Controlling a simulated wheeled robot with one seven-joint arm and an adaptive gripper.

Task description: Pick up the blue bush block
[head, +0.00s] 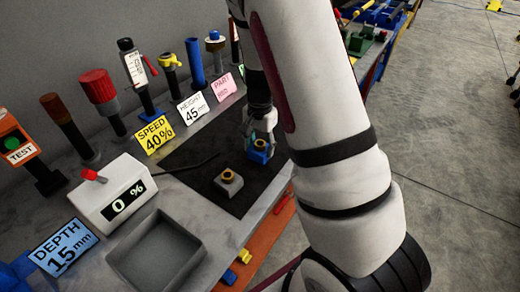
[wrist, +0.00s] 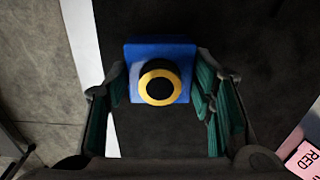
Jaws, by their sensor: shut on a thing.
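The blue bush block (head: 260,155) is a blue cube with a brass-coloured ring around a dark hole on top. It is at the far right part of the black mat (head: 205,190) in the head view. In the wrist view the blue bush block (wrist: 160,52) sits between the green-padded fingers, near their tips. My gripper (head: 259,142) points down over it and is shut on it; it also shows in the wrist view (wrist: 160,78). Whether the block touches the mat cannot be told.
A grey block with a brass bush (head: 229,183) stands on the mat nearby. A grey tray (head: 157,250) and a white display box (head: 115,196) are nearer. Several tools and label cards, including a pink card (head: 223,87), line the back. An orange shelf (head: 262,245) lies below the table edge.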

